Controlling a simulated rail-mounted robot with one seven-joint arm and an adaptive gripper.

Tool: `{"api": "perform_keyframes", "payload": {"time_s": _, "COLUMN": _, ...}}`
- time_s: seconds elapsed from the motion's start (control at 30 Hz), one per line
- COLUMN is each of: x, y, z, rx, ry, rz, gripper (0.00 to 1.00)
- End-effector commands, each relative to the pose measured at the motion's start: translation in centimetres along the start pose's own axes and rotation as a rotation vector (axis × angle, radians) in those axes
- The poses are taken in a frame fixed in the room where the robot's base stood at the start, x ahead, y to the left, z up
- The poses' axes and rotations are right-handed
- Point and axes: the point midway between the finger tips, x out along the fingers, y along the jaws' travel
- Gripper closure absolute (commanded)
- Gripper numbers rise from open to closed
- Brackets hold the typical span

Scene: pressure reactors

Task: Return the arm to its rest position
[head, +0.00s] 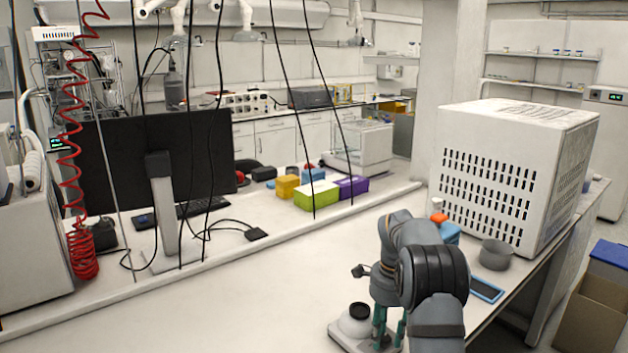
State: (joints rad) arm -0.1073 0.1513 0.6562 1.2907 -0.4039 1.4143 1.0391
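My arm (433,275) reaches in from the lower right of the head view, over the bench, bent with its wrist pointing down. My gripper (390,328) shows only in part below the wrist, as green-teal pieces partly hidden by my own arm. Its fingertips are not clear, so I cannot tell whether it is open or holds anything. It is just right of a small white device (345,335) with a dark round top (359,311) on the bench. I cannot tell whether they touch.
A white vented box (515,170) stands right of my arm, with a grey round dish (495,254) and a blue-edged phone-like slab (486,289) near it. A monitor (150,160), hanging cables and a red coiled hose (80,230) stand left. The bench's front middle (250,305) is clear.

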Motion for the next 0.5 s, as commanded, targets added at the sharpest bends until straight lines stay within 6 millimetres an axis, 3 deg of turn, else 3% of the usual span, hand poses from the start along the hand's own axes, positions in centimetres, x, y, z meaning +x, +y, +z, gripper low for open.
{"api": "perform_keyframes", "payload": {"time_s": 0.17, "x": -1.4, "y": -0.1, "z": 0.0, "rx": 0.002, "ry": 0.0, "rz": -0.004, "gripper": 0.66}}
{"api": "perform_keyframes", "payload": {"time_s": 0.5, "x": -7.8, "y": -0.2, "z": -0.2, "rx": 0.004, "ry": 0.004, "rz": -0.007, "gripper": 0.66}}
